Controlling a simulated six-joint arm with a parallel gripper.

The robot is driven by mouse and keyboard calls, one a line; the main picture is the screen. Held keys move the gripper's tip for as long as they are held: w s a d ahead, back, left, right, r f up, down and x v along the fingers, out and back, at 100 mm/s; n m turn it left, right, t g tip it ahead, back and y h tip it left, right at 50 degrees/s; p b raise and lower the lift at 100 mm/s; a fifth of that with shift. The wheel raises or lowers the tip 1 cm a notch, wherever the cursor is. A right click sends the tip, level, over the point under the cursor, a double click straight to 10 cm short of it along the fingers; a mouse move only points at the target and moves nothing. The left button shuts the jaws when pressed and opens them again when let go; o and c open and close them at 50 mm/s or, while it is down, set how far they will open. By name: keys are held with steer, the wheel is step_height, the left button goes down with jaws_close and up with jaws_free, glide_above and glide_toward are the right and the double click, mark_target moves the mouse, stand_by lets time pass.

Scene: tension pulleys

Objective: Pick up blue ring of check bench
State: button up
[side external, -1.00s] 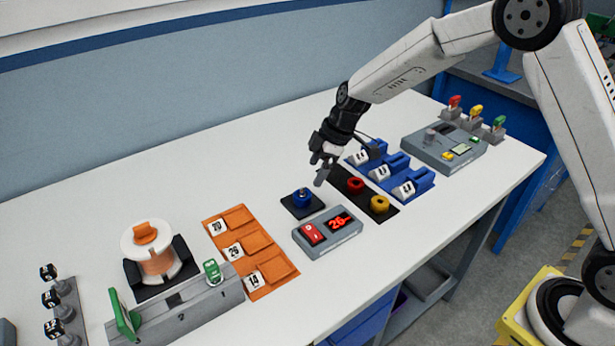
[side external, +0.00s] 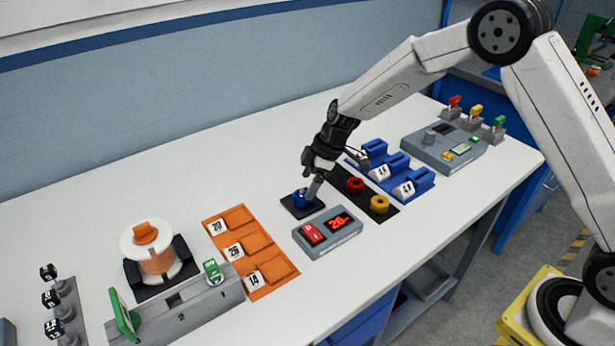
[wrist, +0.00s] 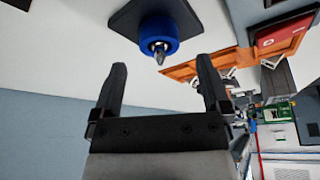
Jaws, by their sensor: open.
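The blue ring (side external: 302,198) sits on a small dark square base on the white bench, around a metal pin. In the wrist view the blue ring (wrist: 158,32) lies ahead of the fingers, with the pin tip at its centre. My gripper (side external: 311,184) is beside and just above the ring at its right in the side view, and partly covers it. In the wrist view my gripper (wrist: 162,75) is open, with nothing between its two fingers. I cannot tell from the side view whether a finger touches the ring.
A grey box (side external: 328,232) with a red switch and red display stands in front of the ring. A dark strip with a red ring (side external: 355,185) and a yellow ring (side external: 379,203) lies to the right. Orange trays (side external: 250,247) lie to the left. The bench behind is clear.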

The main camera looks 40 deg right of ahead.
mark_target(304, 191)
steer(key=shift+x, duration=1.95)
steer(key=shift+r, duration=0.1)
jaws_close()
